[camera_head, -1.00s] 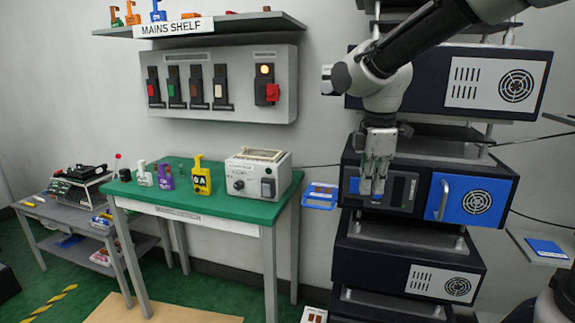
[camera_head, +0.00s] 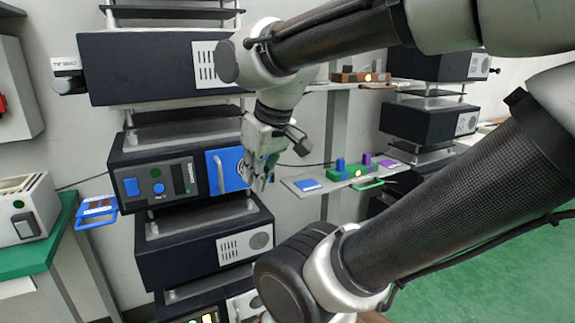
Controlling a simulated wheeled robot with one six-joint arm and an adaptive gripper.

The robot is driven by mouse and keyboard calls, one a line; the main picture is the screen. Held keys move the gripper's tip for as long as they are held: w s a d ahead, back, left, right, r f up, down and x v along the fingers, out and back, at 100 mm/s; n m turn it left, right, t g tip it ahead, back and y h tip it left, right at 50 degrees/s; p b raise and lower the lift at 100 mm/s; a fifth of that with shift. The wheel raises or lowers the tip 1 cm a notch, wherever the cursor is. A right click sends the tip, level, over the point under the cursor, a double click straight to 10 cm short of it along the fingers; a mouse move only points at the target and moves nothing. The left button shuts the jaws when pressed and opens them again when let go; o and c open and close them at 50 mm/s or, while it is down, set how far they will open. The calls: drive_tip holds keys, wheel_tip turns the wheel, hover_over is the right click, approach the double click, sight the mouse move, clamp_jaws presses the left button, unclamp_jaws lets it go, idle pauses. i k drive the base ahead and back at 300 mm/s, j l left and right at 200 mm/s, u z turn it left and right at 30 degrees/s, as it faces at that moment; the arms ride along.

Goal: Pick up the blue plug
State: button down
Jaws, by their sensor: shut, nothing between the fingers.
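A small upright blue block (camera_head: 340,165) stands on a green tray (camera_head: 352,175) at the right; I cannot tell if it is the blue plug. A flat blue piece (camera_head: 307,184) lies on the pale side shelf (camera_head: 298,190) left of that tray. My gripper (camera_head: 262,183) is shut and empty. It points down in front of the blue panel of the dark rack unit, left of and apart from the blue block. The gripper partly hides that panel.
The dark rack (camera_head: 190,255) with a handled blue panel (camera_head: 232,170) stands behind my gripper. A blue handled frame (camera_head: 97,211) is at the left, beside a green table (camera_head: 40,258). A purple block (camera_head: 367,159) stands near the blue one. My arm crosses the right side.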

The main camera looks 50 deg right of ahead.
sight(340, 163)
drive_tip(key=k+z, duration=0.1)
drive_tip(key=z, duration=1.5)
